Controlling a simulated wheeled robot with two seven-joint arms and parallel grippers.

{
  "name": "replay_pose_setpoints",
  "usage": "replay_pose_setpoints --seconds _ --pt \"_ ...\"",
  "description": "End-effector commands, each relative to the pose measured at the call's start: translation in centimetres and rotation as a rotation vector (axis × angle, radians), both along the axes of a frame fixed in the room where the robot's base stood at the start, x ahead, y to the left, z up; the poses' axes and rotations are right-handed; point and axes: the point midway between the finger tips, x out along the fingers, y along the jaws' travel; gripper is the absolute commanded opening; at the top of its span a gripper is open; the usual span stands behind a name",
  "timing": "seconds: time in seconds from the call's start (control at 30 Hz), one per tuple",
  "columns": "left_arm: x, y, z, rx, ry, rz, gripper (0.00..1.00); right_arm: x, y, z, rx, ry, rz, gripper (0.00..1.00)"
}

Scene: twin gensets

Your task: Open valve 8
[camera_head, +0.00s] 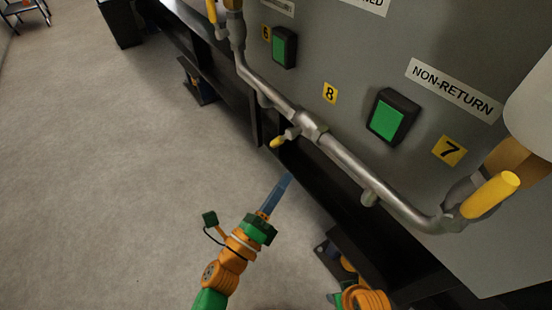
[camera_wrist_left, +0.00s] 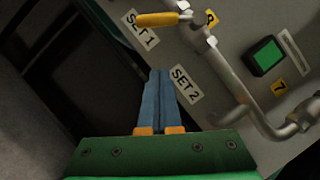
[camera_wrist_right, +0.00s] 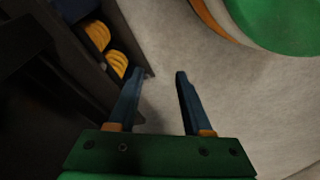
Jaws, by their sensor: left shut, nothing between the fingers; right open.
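Valve 8 has a yellow handle (camera_head: 277,142) sticking out from the silver pipe, below and left of the yellow label 8 (camera_head: 329,92). In the left wrist view the yellow handle (camera_wrist_left: 157,19) lies across the top, beside a partly hidden yellow label (camera_wrist_left: 211,18). My left gripper (camera_head: 287,178) is shut and empty, its blue fingertips below the handle and apart from it. Its closed fingers (camera_wrist_left: 160,72) point toward the panel, just under the handle in that view. My right gripper (camera_wrist_right: 158,72) is open and empty over the floor, away from the valve.
The silver pipe (camera_head: 380,190) runs along the grey panel. Another yellow handle (camera_head: 490,195) is near label 7 (camera_head: 449,151). Green buttons (camera_head: 387,119) and (camera_head: 284,47) are on the panel. Yellow coils (camera_wrist_right: 98,35) sit in a dark shelf. The floor (camera_head: 110,180) at left is clear.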

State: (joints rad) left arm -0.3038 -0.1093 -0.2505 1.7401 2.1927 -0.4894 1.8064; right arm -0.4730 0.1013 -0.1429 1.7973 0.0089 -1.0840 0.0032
Motion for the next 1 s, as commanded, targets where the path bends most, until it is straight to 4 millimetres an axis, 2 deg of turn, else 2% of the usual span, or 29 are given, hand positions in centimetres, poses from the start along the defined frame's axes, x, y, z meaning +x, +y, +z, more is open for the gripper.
replay_pose_setpoints --seconds 0.13,0.2,0.33,0.8,1.0 --pt "2.6 -1.6 0.8 0.001 -0.004 -0.001 0.00 0.1 0.0 0.2 0.001 -0.003 0.000 0.50" --pt "3.1 -0.5 1.9 0.007 -0.004 0.000 0.00 -0.4 -0.1 -0.5 -0.003 0.010 0.001 0.50" --pt "4.0 0.5 2.7 0.006 -0.004 0.000 0.00 -0.9 -0.2 -1.6 -0.005 0.015 0.002 0.50" --pt "4.4 1.1 2.9 0.005 -0.002 0.000 0.00 -1.1 -0.3 -2.2 -0.006 0.015 0.003 0.50" --pt "4.6 1.2 2.8 0.023 -0.031 0.000 0.00 -0.6 -0.1 -1.6 -0.003 0.008 0.002 0.50"
